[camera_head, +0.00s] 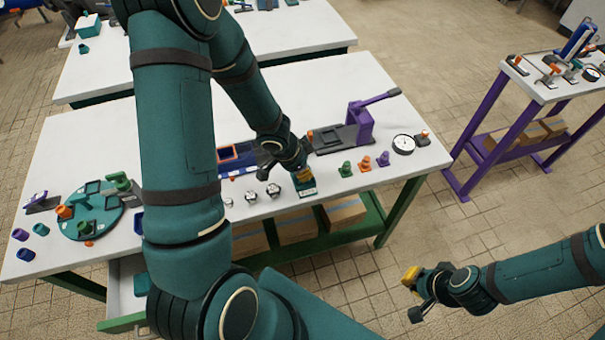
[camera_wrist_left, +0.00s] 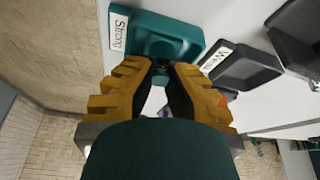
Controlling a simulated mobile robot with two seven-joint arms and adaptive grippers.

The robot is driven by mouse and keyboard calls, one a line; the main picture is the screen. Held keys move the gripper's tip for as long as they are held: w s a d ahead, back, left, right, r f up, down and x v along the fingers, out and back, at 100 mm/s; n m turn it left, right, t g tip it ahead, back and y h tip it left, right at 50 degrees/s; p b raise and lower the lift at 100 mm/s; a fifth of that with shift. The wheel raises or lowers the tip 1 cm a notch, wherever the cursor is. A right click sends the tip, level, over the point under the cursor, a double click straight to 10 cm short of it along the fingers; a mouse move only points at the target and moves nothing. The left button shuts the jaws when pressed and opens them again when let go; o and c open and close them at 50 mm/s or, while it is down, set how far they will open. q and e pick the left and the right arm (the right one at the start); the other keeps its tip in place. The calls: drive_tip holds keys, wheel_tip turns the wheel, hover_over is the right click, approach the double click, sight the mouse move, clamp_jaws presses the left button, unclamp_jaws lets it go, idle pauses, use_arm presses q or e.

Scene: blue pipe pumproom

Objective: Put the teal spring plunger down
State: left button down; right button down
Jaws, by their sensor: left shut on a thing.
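My left gripper (camera_head: 303,176) is over the front edge of the main table, its yellow fingers shut on a small teal piece, which I take to be the teal spring plunger (camera_wrist_left: 160,77). Most of the plunger is hidden by the fingers. It is right at a teal tray (camera_wrist_left: 177,30) labelled "Strong"; I cannot tell whether it touches the tray. The same tray shows under the gripper in the head view (camera_head: 307,191). My right gripper (camera_head: 412,294) is open and empty, over the floor right of the table.
A dark tray (camera_wrist_left: 250,70) with a partly readable label adjoins the teal one. Green (camera_head: 346,169), orange (camera_head: 365,164) and purple (camera_head: 383,159) pieces and a round gauge (camera_head: 403,145) stand to the right. A purple press (camera_head: 358,124) stands behind; a round teal fixture (camera_head: 88,222) is left.

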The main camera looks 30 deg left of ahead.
use_arm(q)
drive_tip(key=shift+f, duration=0.1)
drive_tip(key=c, duration=1.5)
unclamp_jaws()
drive_tip(key=shift+f, duration=0.1)
drive_tip(key=o, duration=0.4)
drive_tip(key=shift+c, duration=0.2)
